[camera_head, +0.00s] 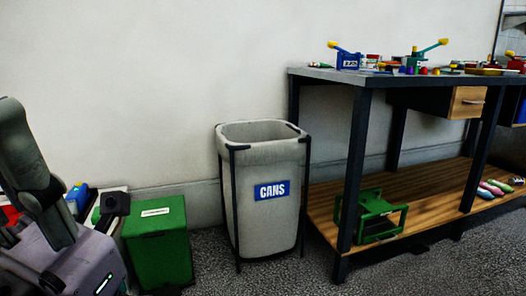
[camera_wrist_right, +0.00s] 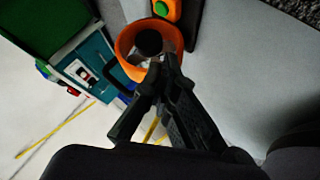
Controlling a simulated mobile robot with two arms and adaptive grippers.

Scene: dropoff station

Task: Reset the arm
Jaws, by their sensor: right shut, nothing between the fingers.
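My right gripper (camera_wrist_right: 165,68) shows in the right wrist view, its dark fingers shut together with nothing held. An orange ring-shaped thing (camera_wrist_right: 128,48) with a dark round part in it lies just beyond the fingertips; I cannot tell whether they touch. In the head view, a grey arm link of mine stands at the left edge, over my base. No gripper can be made out clearly there, and my left gripper is not seen.
A grey CANS bin (camera_head: 262,215) stands by the wall, beside a green box (camera_head: 158,248). A workbench (camera_head: 345,78) at the right bears several tools and parts. A green frame (camera_head: 380,215) sits on its lower shelf (camera_head: 430,192). Carpet is clear in front of the bin.

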